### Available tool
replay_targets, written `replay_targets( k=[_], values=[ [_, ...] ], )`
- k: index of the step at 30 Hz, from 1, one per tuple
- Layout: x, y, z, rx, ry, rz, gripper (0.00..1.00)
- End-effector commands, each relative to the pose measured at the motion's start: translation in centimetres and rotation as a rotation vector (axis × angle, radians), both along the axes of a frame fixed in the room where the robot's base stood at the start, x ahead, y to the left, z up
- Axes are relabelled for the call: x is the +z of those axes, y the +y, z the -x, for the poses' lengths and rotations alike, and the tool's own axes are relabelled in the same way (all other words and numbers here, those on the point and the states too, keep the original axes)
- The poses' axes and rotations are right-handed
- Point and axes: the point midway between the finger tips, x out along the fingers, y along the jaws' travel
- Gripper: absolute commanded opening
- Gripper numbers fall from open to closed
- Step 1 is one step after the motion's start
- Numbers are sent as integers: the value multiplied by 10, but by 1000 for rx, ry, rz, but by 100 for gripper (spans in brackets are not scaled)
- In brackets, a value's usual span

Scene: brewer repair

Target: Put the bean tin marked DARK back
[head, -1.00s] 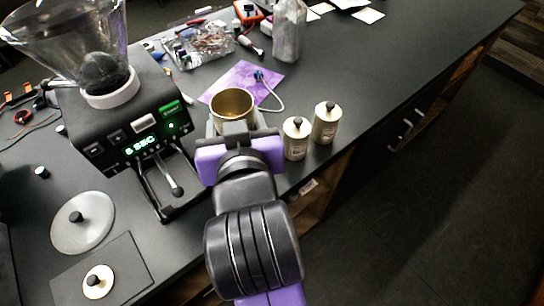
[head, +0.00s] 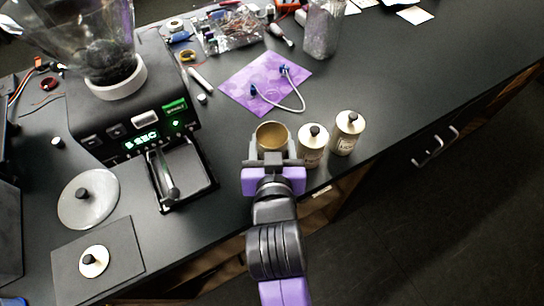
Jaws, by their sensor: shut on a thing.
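My gripper (head: 272,165) is shut on an open tin (head: 272,136) with a brassy inside and no lid. The tin is upright, close to the left of two lidded cream tins near the counter's front edge. I cannot tell whether its base touches the counter. The nearer lidded tin (head: 312,147) and the farther lidded tin (head: 347,133) have black knobs and small labels too small to read. No DARK marking is readable; the held tin's front is hidden by my gripper. A cream lid with a black knob (head: 94,261) lies on a dark mat (head: 125,273) at lower left.
A grinder (head: 150,125) with a lit display and clear hopper stands left, its tray (head: 187,172) in front. A large round lid (head: 89,199) lies nearby. A purple cloth (head: 263,80) with a blue-ended hose lies behind the tins. The counter right of the tins is clear.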

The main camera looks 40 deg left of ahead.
Motion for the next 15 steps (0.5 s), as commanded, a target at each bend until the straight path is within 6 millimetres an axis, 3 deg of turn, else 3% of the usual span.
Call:
replay_targets(
  k=[15],
  values=[
    [-61,0,0,0,0,1,4]
  ],
)
